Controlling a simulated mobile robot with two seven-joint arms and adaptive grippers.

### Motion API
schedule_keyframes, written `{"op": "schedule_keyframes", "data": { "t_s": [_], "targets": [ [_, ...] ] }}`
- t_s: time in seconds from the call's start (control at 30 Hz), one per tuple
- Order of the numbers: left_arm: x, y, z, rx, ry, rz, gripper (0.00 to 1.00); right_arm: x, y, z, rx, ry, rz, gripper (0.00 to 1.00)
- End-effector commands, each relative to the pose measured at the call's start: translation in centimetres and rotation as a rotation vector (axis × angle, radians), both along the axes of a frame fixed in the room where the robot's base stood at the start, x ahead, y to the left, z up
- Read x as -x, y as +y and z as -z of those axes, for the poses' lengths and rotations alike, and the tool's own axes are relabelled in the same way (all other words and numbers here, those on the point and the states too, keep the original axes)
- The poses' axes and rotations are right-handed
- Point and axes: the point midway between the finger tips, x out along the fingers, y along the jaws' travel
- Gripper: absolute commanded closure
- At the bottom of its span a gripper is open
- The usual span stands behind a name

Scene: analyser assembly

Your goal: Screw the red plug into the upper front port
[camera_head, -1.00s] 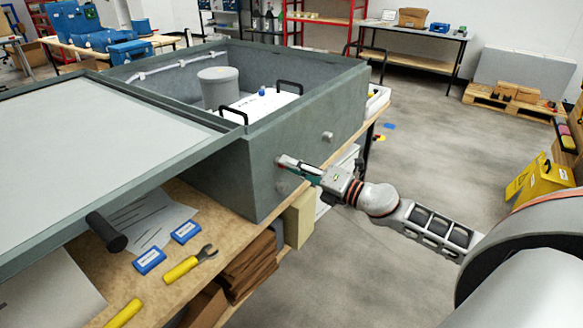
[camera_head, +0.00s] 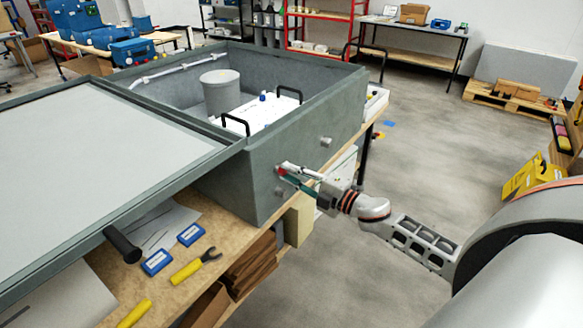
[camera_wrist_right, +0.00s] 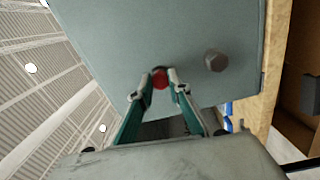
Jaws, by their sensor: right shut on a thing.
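The red plug (camera_wrist_right: 159,78) is between the fingertips of my right gripper (camera_wrist_right: 160,76) in the right wrist view, against or very close to the grey-green front wall of the analyser housing (camera_wrist_right: 150,35). I cannot tell how deep it sits, and the port behind it is hidden. In the head view my right gripper (camera_head: 284,171) is shut at that wall, with a bit of red at its tips. A grey plug (camera_head: 279,191) sits just below it, and another grey knob (camera_head: 326,142) is farther right on the wall. My left gripper is not in view.
The open housing holds a grey cylinder (camera_head: 220,90) and a white unit with black handles (camera_head: 268,112). A large lid or panel (camera_head: 90,140) lies at left. Blue boxes (camera_head: 156,262) and a yellow-handled wrench (camera_head: 190,268) lie on the wooden bench.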

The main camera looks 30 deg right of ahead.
Motion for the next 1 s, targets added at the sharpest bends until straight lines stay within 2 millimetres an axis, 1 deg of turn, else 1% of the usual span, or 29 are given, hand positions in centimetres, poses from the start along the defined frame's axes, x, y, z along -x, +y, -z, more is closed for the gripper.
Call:
{"op": "schedule_keyframes", "data": {
  "t_s": [0.03,0.1,0.17,0.33,0.37,0.43,0.57,0.8,0.9,1.0],
  "targets": [
    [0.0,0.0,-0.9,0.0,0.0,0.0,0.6,0.0,0.2,-0.6,-0.043,0.013,-0.003,1.0],
    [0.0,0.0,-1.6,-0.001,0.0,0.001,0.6,0.0,0.2,-0.6,-0.101,0.037,-0.003,1.0],
    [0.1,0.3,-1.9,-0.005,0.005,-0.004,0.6,0.0,0.3,-0.6,-0.153,0.058,-0.004,1.0],
    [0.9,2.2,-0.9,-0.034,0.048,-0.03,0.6,0.0,0.3,-0.5,-0.271,0.108,-0.005,1.0],
    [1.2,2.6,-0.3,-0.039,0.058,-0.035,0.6,0.0,0.3,-0.4,-0.31,0.123,-0.006,1.0],
    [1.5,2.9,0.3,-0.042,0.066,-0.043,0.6,0.0,0.3,-0.3,-0.443,0.178,-0.007,1.0],
    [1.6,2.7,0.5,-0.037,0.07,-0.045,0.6,0.0,0.4,-0.2,-0.678,0.275,-0.008,1.0],
    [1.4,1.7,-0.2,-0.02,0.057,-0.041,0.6,0.0,0.5,-0.1,-1.093,0.448,-0.008,1.0],
    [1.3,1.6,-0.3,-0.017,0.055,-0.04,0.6,0.0,0.5,-0.1,-1.238,0.509,-0.007,1.0],
    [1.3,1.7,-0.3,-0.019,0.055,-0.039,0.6,0.0,0.5,-0.1,-1.326,0.545,-0.007,1.0]
  ]
}}
